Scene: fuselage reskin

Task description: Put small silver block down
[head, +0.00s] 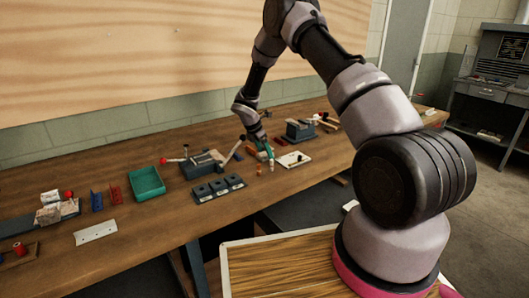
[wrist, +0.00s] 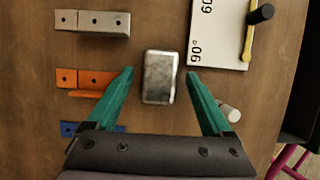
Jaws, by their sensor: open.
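The small silver block (wrist: 158,77) lies on the wooden bench top in the wrist view, between and slightly beyond my fingertips. My gripper (wrist: 160,72) has green fingers spread wide on either side of it, with a gap to the block on both sides. In the head view my gripper (head: 265,153) is low over the bench. I cannot make out the block there.
A white angle board (wrist: 218,35) lies right of the block. A metal bracket (wrist: 105,23), an orange bracket (wrist: 92,79) and a blue one (wrist: 68,128) lie left. A small pale cylinder (wrist: 229,112) is near the right finger. A green tray (head: 146,184) stands farther left.

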